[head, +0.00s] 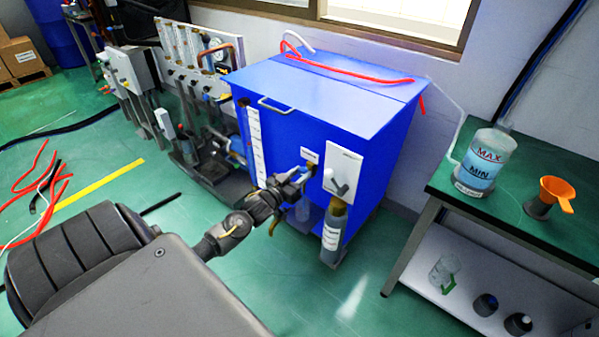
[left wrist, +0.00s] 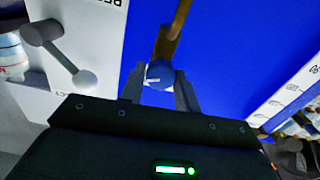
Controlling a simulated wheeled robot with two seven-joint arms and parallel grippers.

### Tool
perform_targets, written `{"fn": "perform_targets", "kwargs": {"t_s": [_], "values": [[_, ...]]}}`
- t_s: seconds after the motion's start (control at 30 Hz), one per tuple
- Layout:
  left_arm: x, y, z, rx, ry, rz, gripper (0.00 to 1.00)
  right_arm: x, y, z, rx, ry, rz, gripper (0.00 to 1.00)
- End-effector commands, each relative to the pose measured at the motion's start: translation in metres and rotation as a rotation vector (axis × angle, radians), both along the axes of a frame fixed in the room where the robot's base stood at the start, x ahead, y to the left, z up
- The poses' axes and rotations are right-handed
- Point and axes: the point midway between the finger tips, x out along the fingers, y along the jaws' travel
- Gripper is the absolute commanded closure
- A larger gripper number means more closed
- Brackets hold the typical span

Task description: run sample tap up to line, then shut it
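The blue tank cabinet (head: 300,120) stands against the wall, with a pale level strip (head: 255,145) down its front. My left gripper (head: 298,180) is at its front, by a brass tap spout (head: 274,226). In the left wrist view the brass tap (left wrist: 172,35) has a round blue knob (left wrist: 158,73) lying between the two fingers of my left gripper (left wrist: 160,80). The fingers stand apart on either side of it, seemingly with thin gaps; contact is unclear. A clear vessel (head: 309,214) is partly hidden behind the tap. My right gripper is not in view.
A white panel with a grey lever (head: 342,172) and a labelled grey bottle (head: 332,238) are just right of the tap. A green bench (head: 520,205) at right holds a MAX/MIN bottle (head: 486,160) and an orange funnel (head: 556,192). Red hoses (head: 35,180) lie at left.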

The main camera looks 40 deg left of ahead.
Motion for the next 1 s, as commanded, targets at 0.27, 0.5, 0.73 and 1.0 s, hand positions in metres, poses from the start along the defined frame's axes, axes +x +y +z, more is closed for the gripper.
{"fn": "perform_targets", "kwargs": {"t_s": [0.27, 0.5, 0.73, 1.0], "values": [[0.0, 0.0, 0.0, 0.001, 0.0, 0.0, 0.48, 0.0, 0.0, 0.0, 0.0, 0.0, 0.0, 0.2], [-0.007, 0.0, -0.001, 0.001, 0.003, 0.001, 0.48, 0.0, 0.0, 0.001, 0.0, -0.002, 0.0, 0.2], [-0.047, -0.001, -0.001, 0.001, 0.004, 0.001, 0.48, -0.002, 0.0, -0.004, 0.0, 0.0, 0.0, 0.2], [-0.094, -0.002, -0.001, 0.001, 0.003, 0.0, 0.48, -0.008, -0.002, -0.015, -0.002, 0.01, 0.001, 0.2]]}}
